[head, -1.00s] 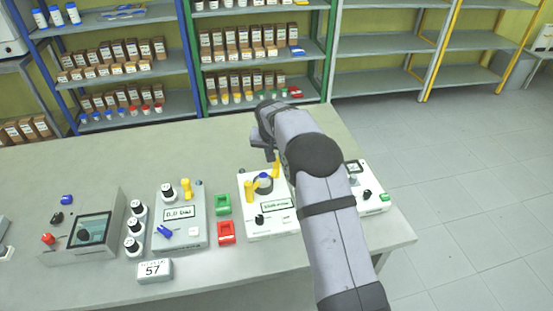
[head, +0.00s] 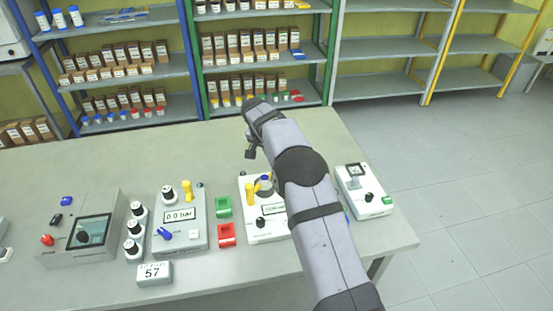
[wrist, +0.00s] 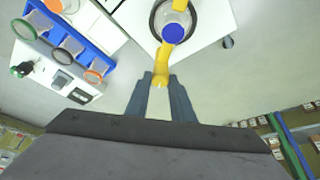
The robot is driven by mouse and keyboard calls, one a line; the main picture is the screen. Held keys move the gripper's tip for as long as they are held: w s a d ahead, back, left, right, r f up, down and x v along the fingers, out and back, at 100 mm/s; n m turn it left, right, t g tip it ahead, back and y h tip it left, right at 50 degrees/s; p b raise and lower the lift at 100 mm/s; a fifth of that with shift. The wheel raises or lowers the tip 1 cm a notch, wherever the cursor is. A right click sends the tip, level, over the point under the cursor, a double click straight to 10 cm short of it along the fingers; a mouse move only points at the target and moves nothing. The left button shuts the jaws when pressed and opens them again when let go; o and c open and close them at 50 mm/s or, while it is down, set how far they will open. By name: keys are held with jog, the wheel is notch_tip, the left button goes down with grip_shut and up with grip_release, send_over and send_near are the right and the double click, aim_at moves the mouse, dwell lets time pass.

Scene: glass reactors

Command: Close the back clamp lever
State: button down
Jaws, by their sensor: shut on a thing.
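The back clamp lever (wrist: 162,72) is yellow. In the wrist view its end lies between the fingertips of my gripper (wrist: 160,80), which is shut on it. The lever reaches from the fingers to a round blue-capped vessel (wrist: 173,34) in a dark ring. A second yellow lever (wrist: 180,5) shows on the vessel's far side at the top edge. In the head view the front yellow lever (head: 250,194) stands upright on the white reactor station (head: 252,232). My gripper (head: 251,153) is behind that station there, its jaws partly hidden, and the back lever is mostly hidden by my arm.
A blue rack (wrist: 65,42) with round-topped items stands beside the station in the wrist view. A pressure unit (head: 180,232), green (head: 223,206) and red (head: 227,235) holders stand to the left. A small scale-like device (head: 362,190) stands right. The bench behind is clear.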

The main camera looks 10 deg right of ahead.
jog(key=c, duration=1.6)
grip_release()
jog(key=shift+o, duration=0.2)
jog(key=b+v, duration=0.2)
jog(key=v, duration=0.5)
jog(key=shift+s+a+r, duration=0.1)
jog(key=shift+s, duration=0.1)
jog(key=s+f+n+g+y, duration=0.1)
jog(key=s+f+n, duration=0.2)
jog(key=s, duration=1)
jog(key=s+f+n+g+y, duration=0.1)
jog(key=s+f+n, duration=0.2)
jog(key=s, duration=1)
jog(key=s+f+n+g+y, duration=0.1)
jog(key=s+f+n, duration=0.2)
jog(key=s, duration=0.9)
jog(key=shift+s+d, duration=0.35)
jog(key=shift+s, duration=0.05)
